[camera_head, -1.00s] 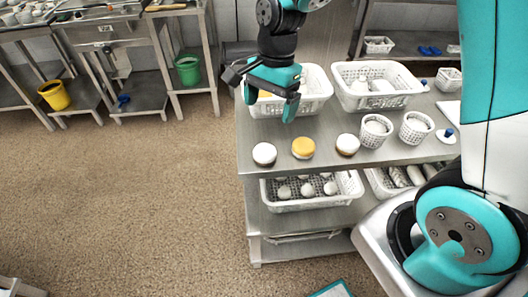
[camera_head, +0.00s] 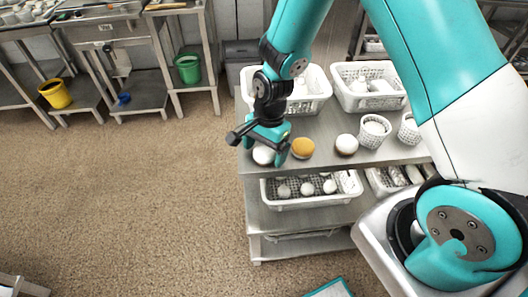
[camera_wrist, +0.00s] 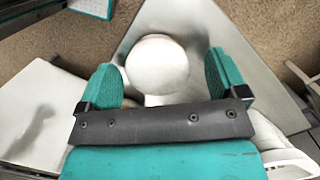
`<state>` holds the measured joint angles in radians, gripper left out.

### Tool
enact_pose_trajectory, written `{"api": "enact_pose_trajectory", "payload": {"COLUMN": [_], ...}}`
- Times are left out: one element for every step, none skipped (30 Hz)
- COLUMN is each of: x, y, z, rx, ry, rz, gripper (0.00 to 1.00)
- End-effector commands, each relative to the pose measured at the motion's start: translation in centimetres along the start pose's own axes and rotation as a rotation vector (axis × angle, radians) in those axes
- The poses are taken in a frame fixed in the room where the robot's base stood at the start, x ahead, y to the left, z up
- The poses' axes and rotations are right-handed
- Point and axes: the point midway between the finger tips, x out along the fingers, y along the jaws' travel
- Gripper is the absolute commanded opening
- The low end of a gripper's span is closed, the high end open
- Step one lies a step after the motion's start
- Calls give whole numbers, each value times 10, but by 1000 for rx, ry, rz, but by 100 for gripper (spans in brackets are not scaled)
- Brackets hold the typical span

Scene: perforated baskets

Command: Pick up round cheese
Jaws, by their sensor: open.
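A white round cheese (camera_head: 263,155) lies near the front left corner of the steel table (camera_head: 330,122), partly hidden by my gripper. My gripper (camera_head: 263,147) is open just above it, one finger on its right side. In the wrist view, the smooth white round top (camera_wrist: 158,63) shows between the two spread teal fingers of my gripper (camera_wrist: 162,78), with gaps on both sides. A yellow round cheese (camera_head: 303,148) lies just right of the gripper, and a white-topped one with a brown side (camera_head: 347,145) lies further right.
White perforated baskets (camera_head: 345,98) stand at the back of the table, with small round baskets (camera_head: 374,131) at the right. A shelf below holds a basket (camera_head: 312,202) of white pieces. Open floor (camera_head: 130,200) lies left of the table.

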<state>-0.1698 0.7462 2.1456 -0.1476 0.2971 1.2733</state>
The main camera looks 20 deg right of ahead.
Motion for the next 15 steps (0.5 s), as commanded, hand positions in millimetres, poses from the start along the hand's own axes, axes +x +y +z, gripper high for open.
{"api": "enact_pose_trajectory", "payload": {"x": [0,0,0,0,0,0,0,0,0,0,0,0,0,0,0], "y": [0,0,0,0,0,0,0,0,0,0,0,0,0,0,0], "z": [0,0,0,0,0,0,0,0,0,0,0,0,0,0,0], "rx": [0,0,0,0,0,0,0,0,0,0,0,0,0,0,0], "ry": [0,0,0,0,0,0,0,0,0,0,0,0,0,0,0], "rz": [0,-1,-1,-1,-1,-1,-1,-1,-1,-1,-1,-1,-1,-1,-1], "gripper": [91,91,91,91,91,82,75,68,59,52,45,36,36,32,32]}}
